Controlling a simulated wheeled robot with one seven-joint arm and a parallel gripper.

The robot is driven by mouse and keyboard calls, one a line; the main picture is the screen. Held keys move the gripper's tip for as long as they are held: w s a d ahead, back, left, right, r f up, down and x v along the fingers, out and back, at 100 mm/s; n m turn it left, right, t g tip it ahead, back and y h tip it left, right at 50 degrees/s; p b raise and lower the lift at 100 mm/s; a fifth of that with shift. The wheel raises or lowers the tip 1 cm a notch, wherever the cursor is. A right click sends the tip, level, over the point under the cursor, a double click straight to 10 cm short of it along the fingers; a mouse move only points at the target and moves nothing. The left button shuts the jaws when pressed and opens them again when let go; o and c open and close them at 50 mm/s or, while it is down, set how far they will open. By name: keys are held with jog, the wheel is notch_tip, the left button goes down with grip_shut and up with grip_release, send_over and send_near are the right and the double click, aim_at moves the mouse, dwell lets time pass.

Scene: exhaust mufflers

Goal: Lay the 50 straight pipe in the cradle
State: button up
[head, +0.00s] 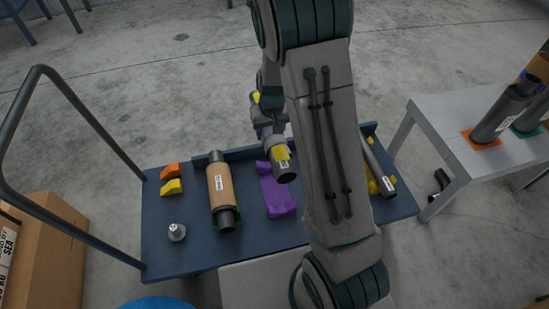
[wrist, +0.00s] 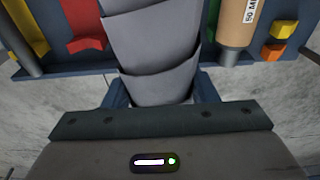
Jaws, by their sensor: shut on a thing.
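My gripper (head: 270,130) is shut on a grey pipe (head: 284,176) with a yellow band and a white label near its near end. The pipe is held above the cart, its near end over the far part of a purple cradle (head: 279,197). Whether it touches the cradle I cannot tell. The pipe's size marking is too small to read.
A brown-wrapped muffler (head: 221,185) lies left of the purple cradle on the blue cart top (head: 160,225). Orange and yellow blocks (head: 171,178) and a metal part (head: 177,232) sit farther left. A red cradle (wrist: 82,25) shows in the wrist view. Another pipe (head: 378,165) lies at right.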

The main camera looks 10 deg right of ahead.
jog(key=shift+s+d+f+b, duration=0.3)
jog(key=shift+f+b, duration=1.35)
jog(key=shift+f, duration=2.55)
jog(key=shift+s+d+f+b, duration=0.1)
jog(key=shift+s+f+b, duration=0.3)
jog(key=shift+f+b, duration=2.5)
jog(key=shift+s+d+f+b, duration=0.15)
jog(key=shift+s+f+b, duration=0.2)
jog(key=shift+f, duration=5.35)
jog(key=o, duration=1.4)
notch_tip(320, 180, up, 14)
jog(key=s+p, duration=0.1)
jog(key=p, duration=0.4)
jog(key=shift+s+d+f+p, duration=0.15)
jog(key=shift+s+d+p, duration=0.05)
jog(key=shift+s+p, duration=0.15)
